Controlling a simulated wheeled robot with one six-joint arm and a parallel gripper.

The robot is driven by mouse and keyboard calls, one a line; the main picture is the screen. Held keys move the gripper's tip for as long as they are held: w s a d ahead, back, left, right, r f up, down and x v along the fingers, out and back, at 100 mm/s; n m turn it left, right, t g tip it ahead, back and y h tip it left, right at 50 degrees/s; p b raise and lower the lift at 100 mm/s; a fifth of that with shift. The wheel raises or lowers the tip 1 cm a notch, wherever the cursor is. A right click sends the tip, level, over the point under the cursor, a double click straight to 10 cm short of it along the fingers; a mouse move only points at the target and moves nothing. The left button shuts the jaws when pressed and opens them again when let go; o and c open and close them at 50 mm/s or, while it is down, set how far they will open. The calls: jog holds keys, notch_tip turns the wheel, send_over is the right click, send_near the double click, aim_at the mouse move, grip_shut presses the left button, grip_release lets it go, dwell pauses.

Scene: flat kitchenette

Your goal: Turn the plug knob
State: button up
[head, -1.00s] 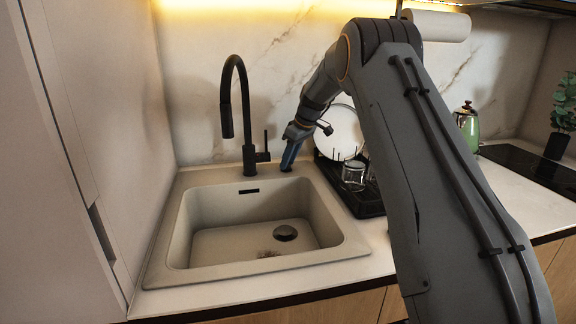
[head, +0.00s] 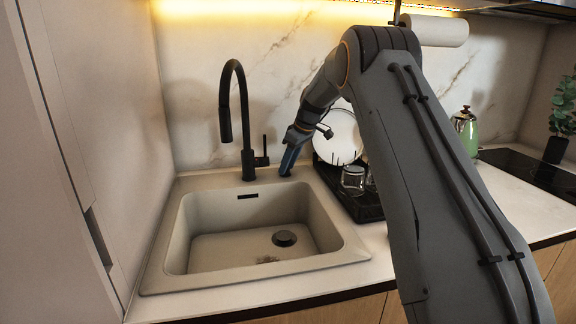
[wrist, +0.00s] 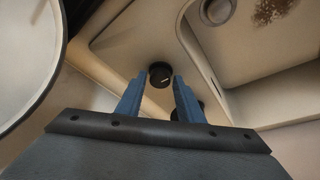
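The plug knob (wrist: 160,75) is a small round black knob with a light mark, on the sink's rim; in the head view my gripper hides it. My gripper (head: 287,172) points down at the back rim, right of the faucet. In the wrist view its two blue fingers (wrist: 160,80) stand one on each side of the knob, with hardly any gap, and look shut on it. The beige sink (head: 190,225) is empty except for a dark smudge near its round drain plug (head: 284,238).
A black faucet (head: 226,110) with a side lever stands left of my gripper. Right of it, a black dish rack (head: 368,212) holds a white plate (head: 343,135) and glasses (head: 353,180). A green kettle (head: 466,130) stands farther right.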

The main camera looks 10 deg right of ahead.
jog(key=b+v, duration=0.1)
jog(key=v, duration=0.6)
jog(key=shift+r+b, duration=0.3)
jog(key=shift+s+d, duration=0.1)
